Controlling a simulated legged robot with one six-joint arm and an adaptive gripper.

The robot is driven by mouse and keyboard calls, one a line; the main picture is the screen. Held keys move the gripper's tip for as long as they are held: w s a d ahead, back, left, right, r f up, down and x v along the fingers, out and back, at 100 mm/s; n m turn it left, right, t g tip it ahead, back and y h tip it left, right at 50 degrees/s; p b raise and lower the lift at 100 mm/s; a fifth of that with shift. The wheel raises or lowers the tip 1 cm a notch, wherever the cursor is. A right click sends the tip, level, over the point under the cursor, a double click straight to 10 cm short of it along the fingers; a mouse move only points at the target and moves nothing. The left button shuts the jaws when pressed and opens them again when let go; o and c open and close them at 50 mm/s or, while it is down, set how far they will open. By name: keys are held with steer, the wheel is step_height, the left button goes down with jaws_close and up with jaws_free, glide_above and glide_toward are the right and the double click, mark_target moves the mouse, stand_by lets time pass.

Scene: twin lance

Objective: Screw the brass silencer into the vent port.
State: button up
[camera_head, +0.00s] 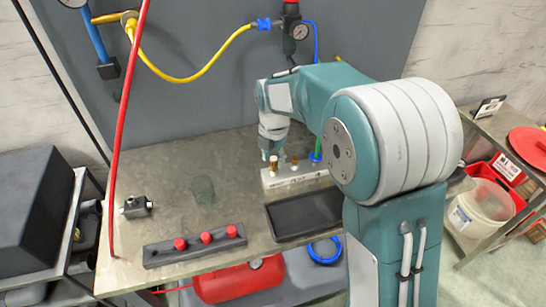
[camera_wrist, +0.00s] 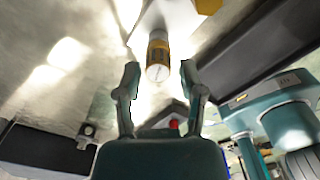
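A small brass silencer (camera_wrist: 158,52) with a pale end shows between and just beyond the fingertips in the wrist view. My gripper (camera_wrist: 160,70) is open around its line, with a gap visible on both sides. In the head view, my gripper (camera_head: 270,154) is above the left end of a white holder (camera_head: 300,181), pointing down. A brass piece (camera_head: 273,167) stands in the holder beneath it, and another brass piece (camera_head: 294,161) stands beside it. A small dark valve block (camera_head: 136,207) sits at the bench's left; I cannot tell which opening is the vent port.
A black empty tray (camera_head: 303,216) lies in front of the holder. A dark bar with red caps (camera_head: 196,246) lies at the bench's front edge. A red hose (camera_head: 127,125) hangs down at the left.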

jaws_close()
steer(key=m, duration=0.6)
steer(key=shift+f, duration=0.1)
steer(key=m, duration=0.5)
steer(key=shift+d, duration=0.1)
steer(key=m, duration=0.7)
steer(key=shift+w+d+f, duration=0.1)
steer(key=m, duration=0.7)
steer(key=shift+w, duration=0.1)
steer(key=shift+o, duration=1.3)
jaws_free()
steer(key=shift+w+d, duration=0.1)
